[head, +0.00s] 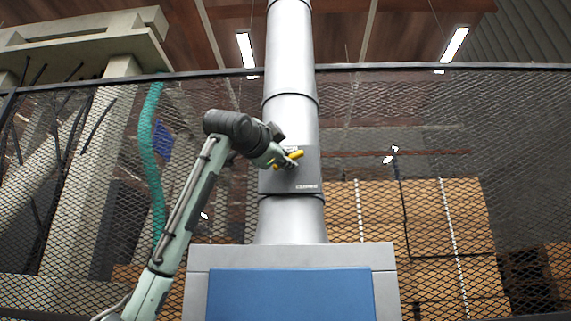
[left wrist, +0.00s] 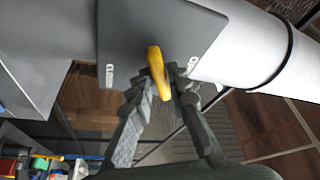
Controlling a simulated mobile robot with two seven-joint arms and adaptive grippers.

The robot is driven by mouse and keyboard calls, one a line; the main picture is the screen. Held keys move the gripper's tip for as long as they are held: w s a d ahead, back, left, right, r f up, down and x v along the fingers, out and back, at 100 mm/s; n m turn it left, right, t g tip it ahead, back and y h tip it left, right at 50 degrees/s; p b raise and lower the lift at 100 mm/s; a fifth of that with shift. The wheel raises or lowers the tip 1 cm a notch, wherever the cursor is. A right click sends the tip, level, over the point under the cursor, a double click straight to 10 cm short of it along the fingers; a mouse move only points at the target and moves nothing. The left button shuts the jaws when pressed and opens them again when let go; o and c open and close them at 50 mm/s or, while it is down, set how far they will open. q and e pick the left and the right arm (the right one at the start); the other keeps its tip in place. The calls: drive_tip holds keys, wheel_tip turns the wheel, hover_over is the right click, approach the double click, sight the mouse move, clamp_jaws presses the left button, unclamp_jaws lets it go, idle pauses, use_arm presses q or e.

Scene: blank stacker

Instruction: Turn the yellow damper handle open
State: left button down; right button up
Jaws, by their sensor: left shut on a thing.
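The yellow damper handle (head: 294,156) sits on a dark grey plate (head: 307,180) on the front of the silver duct (head: 292,120). In the head view it slants, its right end a little higher than its left. My left gripper (head: 285,160) is at the handle and covers part of it. In the left wrist view the handle (left wrist: 157,70) lies between the two fingers of my left gripper (left wrist: 163,88), which are shut on it. My right gripper is not in view.
The duct rises from a grey cabinet with a blue front (head: 290,295). A wire mesh fence (head: 400,110) runs behind the duct. Stacked brown boxes (head: 450,215) and a teal hose (head: 150,150) stand behind the mesh.

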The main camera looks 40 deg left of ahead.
use_arm(q)
drive_tip(key=shift+w+d+f+n+g+y+b, duration=0.1)
drive_tip(key=shift+n+y+b, duration=0.3)
drive_tip(key=shift+n+y, duration=1.6)
drive_tip(key=shift+d+f+n+g+y+b, duration=0.1)
drive_tip(key=shift+n+y+b, duration=0.35)
drive_tip(key=shift+n, duration=2.95)
drive_tip(key=shift+w+d+n+g+y+b, duration=0.1)
drive_tip(key=shift+n+y+b, duration=0.25)
drive_tip(key=shift+n+y, duration=1.65)
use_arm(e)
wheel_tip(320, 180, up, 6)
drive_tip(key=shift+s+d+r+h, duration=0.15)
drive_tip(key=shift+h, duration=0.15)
use_arm(q)
drive_tip(key=shift+s+n+h, duration=0.1)
drive_tip(key=shift+n+h, duration=0.55)
drive_tip(key=shift+n, duration=0.25)
drive_tip(key=c, duration=1.6)
unclamp_jaws()
drive_tip(key=shift+o, duration=0.2)
drive_tip(key=v, duration=1.2)
